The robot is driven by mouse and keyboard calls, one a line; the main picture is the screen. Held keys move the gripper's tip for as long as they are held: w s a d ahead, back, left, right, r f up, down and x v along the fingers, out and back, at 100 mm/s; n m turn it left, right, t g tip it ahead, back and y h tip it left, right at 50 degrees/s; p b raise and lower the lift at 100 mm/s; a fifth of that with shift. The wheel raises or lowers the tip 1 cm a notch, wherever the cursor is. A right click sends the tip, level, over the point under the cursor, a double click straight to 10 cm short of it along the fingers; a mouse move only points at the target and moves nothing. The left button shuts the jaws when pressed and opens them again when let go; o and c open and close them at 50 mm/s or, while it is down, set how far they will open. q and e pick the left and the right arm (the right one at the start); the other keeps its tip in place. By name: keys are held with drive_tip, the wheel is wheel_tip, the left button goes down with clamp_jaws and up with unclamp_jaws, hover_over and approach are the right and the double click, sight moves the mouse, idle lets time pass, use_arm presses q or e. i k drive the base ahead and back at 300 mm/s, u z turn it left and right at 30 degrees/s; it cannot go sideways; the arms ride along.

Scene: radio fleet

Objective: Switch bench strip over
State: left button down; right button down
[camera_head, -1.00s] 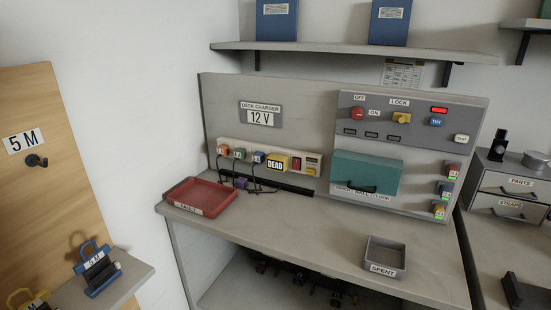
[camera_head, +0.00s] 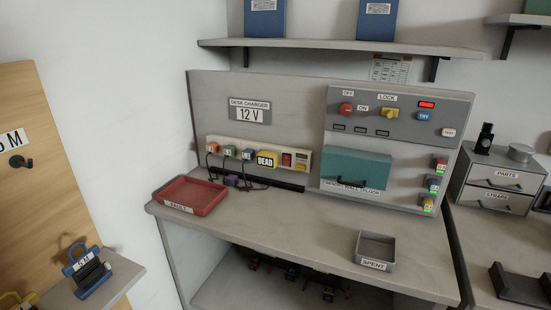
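The bench strip (camera_head: 228,145) is a pale power strip on the bench's back panel under the "DESK CHARGER 12 V" sign (camera_head: 250,110). Right of the tag are a dark red switch or display (camera_head: 287,159) and a small unit with a yellow part (camera_head: 301,163); the switch position is too small to tell. A purple plug (camera_head: 231,180) is below the strip. Neither of my grippers is in view.
A red "FAULT" tray (camera_head: 168,201) and a grey "SPENT" tray (camera_head: 362,261) stand on the bench (camera_head: 270,230), with clear top between them. A panel with a red knob (camera_head: 346,109), yellow lock knob (camera_head: 389,113) and teal cover (camera_head: 350,172) is at right.

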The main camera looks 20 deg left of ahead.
sight(287, 158)
drive_tip(key=k, duration=0.65)
drive_tip(key=z, duration=0.35)
drive_tip(key=i, duration=1.6)
drive_tip(key=u, duration=0.5)
